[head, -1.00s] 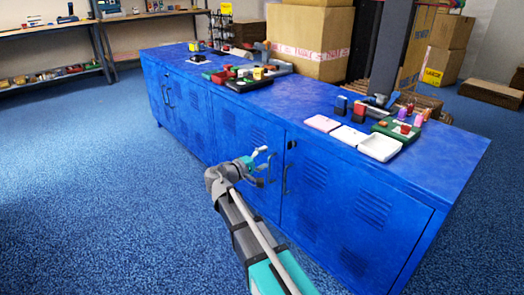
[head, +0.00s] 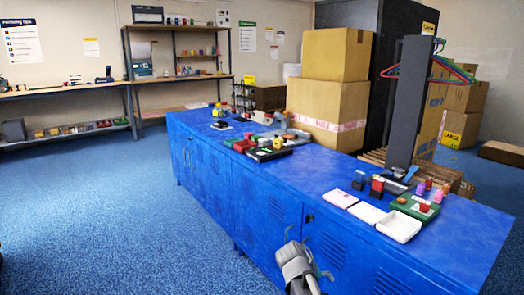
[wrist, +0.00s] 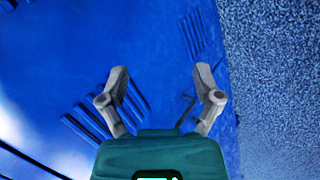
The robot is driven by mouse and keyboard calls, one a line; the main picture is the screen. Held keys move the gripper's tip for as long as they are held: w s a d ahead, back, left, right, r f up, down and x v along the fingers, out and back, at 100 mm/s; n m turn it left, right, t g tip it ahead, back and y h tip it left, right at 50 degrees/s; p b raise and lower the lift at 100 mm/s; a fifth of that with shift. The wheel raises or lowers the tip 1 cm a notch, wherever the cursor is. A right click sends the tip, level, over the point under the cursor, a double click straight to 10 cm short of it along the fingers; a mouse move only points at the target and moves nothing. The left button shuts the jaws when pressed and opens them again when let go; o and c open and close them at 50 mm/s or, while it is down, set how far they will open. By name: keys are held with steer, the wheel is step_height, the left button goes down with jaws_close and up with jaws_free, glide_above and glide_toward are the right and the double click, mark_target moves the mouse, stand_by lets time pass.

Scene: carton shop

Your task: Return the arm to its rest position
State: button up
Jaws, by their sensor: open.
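My gripper (wrist: 160,80) shows in the wrist view with its two grey fingers spread apart and nothing between them. Beyond the fingers is the blue locker front with its slotted vents. In the head view my wrist and gripper (head: 300,262) show at the bottom, in front of the locker doors. The fingertips are small there, and the rest of the arm is cut off by the lower edge.
The blue locker cabinet (head: 440,237) stands close ahead. Its top holds shallow trays (head: 399,228), stamps and a dark tray (head: 269,153). The blue carpet (head: 80,215) at left is clear.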

steer(key=s+a+m+g+y+p, duration=0.2)
steer(key=s+y+p, duration=0.1)
steer(key=s+y, duration=0.55)
step_height(320, 180, up, 38)
steer(key=h+p, duration=0.1)
steer(key=p, duration=3.6)
steer(key=shift+s+d+f+p, duration=0.2)
steer(key=shift+s+p, duration=0.2)
steer(key=shift+s, duration=0.05)
steer(key=shift+h, duration=0.25)
